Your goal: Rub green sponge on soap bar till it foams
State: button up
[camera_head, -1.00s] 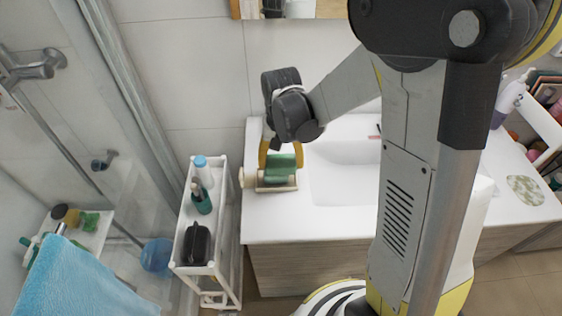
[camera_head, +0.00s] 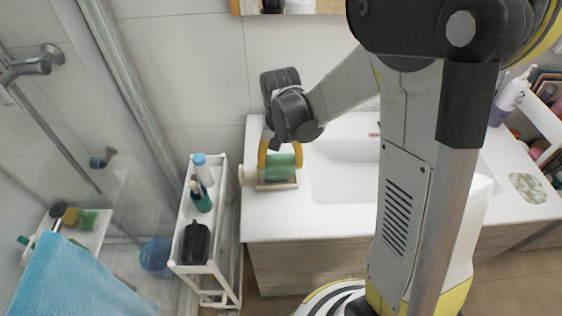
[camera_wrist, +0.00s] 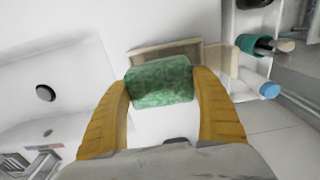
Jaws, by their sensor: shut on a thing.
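The green sponge (camera_head: 281,167) is held between the yellow fingers of my gripper (camera_head: 280,156), over a small beige tray (camera_head: 278,186) on the left end of the white counter. In the wrist view the sponge (camera_wrist: 160,82) sits between both fingertips of my gripper (camera_wrist: 162,88), in front of the tray's rim (camera_wrist: 160,48). I cannot make out the soap bar; the sponge and fingers cover much of the tray. Foam cannot be made out, and I cannot tell whether the sponge touches anything below it.
The sink basin (camera_head: 345,180) is right of the tray. A white cart (camera_head: 215,270) with bottles and a black case (camera_head: 195,241) stands to the left. A blue towel (camera_head: 75,275) hangs at the lower left. The counter front is clear.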

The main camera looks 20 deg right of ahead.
jog(key=shift+w+a+r, duration=0.1)
jog(key=shift+w+a, duration=0.15)
jog(key=shift+a, duration=0.4)
jog(key=shift+w+a, duration=0.2)
jog(key=shift+a, duration=0.4)
jog(key=shift+s+d, duration=0.25)
jog(key=shift+d, duration=0.45)
jog(key=shift+s+d, duration=0.2)
jog(key=shift+d, duration=0.45)
jog(key=shift+w+a+f+b, duration=0.1)
jog(key=shift+w+a+b, duration=0.1)
jog(key=shift+a, duration=0.45)
jog(key=shift+w+a+f+b, duration=0.1)
jog(key=shift+w+a+b, duration=0.1)
jog(key=shift+a, duration=0.45)
jog(key=shift+s+d+r, duration=0.1)
jog(key=shift+s+d, duration=0.1)
jog(key=shift+d, duration=0.45)
jog(key=shift+s+d, duration=0.2)
jog(key=shift+d, duration=0.45)
jog(key=shift+w+a, duration=0.2)
jog(key=shift+a, duration=0.45)
jog(key=shift+w+a, duration=0.15)
jog(key=shift+a, duration=0.5)
jog(key=shift+d, duration=0.1)
